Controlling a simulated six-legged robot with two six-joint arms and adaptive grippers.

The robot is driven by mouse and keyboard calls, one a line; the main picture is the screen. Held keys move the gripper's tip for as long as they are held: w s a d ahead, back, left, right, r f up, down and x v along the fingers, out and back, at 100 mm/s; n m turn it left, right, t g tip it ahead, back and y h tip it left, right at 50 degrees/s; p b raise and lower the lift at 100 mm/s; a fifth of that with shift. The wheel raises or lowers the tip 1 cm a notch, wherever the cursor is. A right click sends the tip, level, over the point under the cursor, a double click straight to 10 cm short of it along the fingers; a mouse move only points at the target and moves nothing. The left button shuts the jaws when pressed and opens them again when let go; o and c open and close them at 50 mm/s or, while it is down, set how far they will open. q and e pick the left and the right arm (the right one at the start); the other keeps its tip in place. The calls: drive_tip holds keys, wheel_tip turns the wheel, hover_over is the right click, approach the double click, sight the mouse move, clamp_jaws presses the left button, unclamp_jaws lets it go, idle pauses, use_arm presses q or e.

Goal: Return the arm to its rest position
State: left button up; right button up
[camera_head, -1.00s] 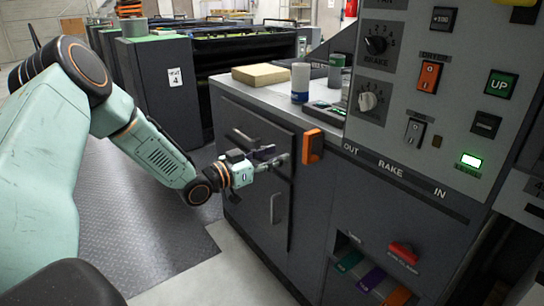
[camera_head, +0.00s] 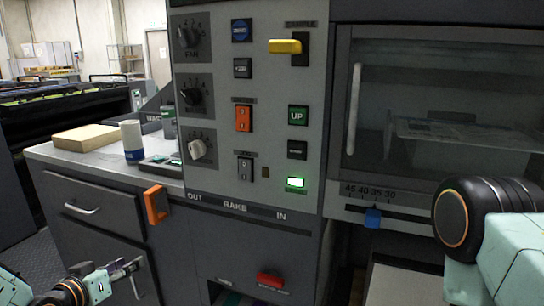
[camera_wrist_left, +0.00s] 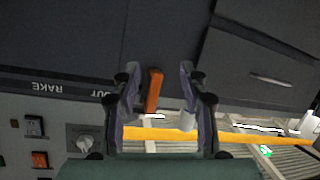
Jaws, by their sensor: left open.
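My left gripper (camera_head: 130,268) is low at the left of the head view, in front of the grey cabinet (camera_head: 85,180). Its fingers are spread, with nothing held, in the left wrist view (camera_wrist_left: 159,75). The orange handle (camera_head: 156,204) on the cabinet corner is above and right of the gripper in the head view. In the wrist view the orange handle (camera_wrist_left: 153,91) appears between the fingers, beyond them. Of my right arm, only a black joint and pale green link show at the right edge; its gripper is out of view.
The control panel (camera_head: 245,120) has knobs, buttons, a yellow lever (camera_head: 285,46) and a lit green button (camera_head: 295,183). A red handle (camera_head: 270,280) is below. A glazed cabinet (camera_head: 440,110) is right.

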use_arm(q)
drive_tip(key=s+d+f+n+g+y, duration=0.1)
drive_tip(key=s+d+f+g, duration=0.35)
drive_tip(key=s+f, duration=0.3)
drive_tip(key=s+d+f+g, duration=0.3)
drive_tip(key=s+d+f, duration=0.25)
drive_tip(key=s, duration=0.25)
drive_tip(key=s+d+f+g+y, duration=0.1)
drive_tip(key=s+f+g, duration=0.2)
drive_tip(key=s, duration=0.8)
drive_tip(key=s+d+f+m+g, duration=0.1)
drive_tip(key=s+f+g, duration=0.2)
drive_tip(key=s, duration=0.9)
drive_tip(key=shift+d+f+y, duration=0.2)
drive_tip(key=shift+f+y, duration=0.15)
drive_tip(key=shift+y, duration=0.05)
drive_tip(key=shift+g, duration=0.25)
